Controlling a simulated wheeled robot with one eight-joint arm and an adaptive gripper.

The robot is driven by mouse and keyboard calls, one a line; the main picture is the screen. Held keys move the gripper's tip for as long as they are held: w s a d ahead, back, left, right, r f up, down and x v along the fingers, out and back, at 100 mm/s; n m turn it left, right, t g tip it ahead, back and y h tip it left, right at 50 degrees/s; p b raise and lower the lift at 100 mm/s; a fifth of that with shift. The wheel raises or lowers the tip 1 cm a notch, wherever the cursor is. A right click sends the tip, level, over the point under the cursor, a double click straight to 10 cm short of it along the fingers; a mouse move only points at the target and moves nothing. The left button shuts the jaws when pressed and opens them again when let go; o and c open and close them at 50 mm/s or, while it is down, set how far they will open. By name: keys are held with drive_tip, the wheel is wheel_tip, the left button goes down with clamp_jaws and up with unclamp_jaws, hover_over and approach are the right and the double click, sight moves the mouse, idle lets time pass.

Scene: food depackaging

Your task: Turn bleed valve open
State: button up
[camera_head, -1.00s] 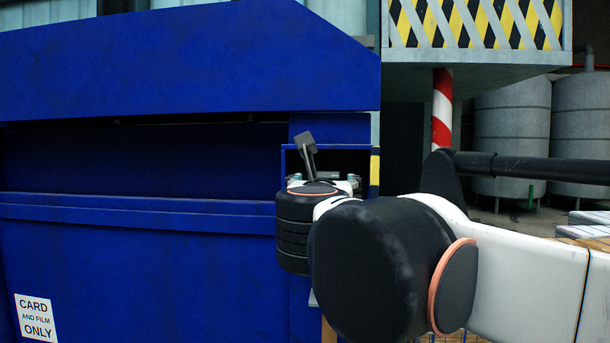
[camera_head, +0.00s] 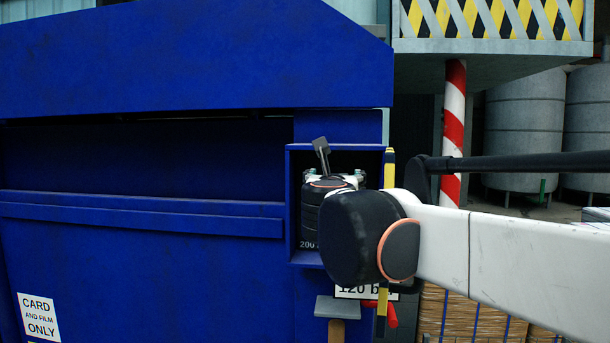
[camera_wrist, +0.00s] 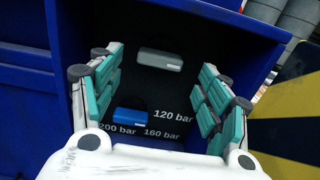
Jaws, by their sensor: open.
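A blue open-fronted box (camera_head: 306,254) is on the right end of the big blue machine, and my arm reaches to it. The wrist view looks into this box (camera_wrist: 225,30). On its dark back panel are a grey handle-like bar (camera_wrist: 160,60) and, lower left, a blue one (camera_wrist: 131,117). Labels there read 120 bar, 200 bar and 160 bar. I cannot tell which bar is the bleed valve. My gripper (camera_wrist: 161,74) is open, its teal-padded fingers to either side of the grey bar and apart from it. In the head view my arm hides most of the box's inside.
A yellow-and-black strip (camera_head: 389,168) edges the box's right side. Below it are a sign (camera_head: 352,292), a red handle (camera_head: 392,314) and a grey-headed tool with a wooden handle (camera_head: 338,308). A red-and-white post (camera_head: 454,120) stands to the right.

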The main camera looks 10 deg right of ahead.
drive_tip(key=shift+p+x, duration=0.3)
drive_tip(key=shift+x, duration=1.55)
drive_tip(key=c, duration=1.1)
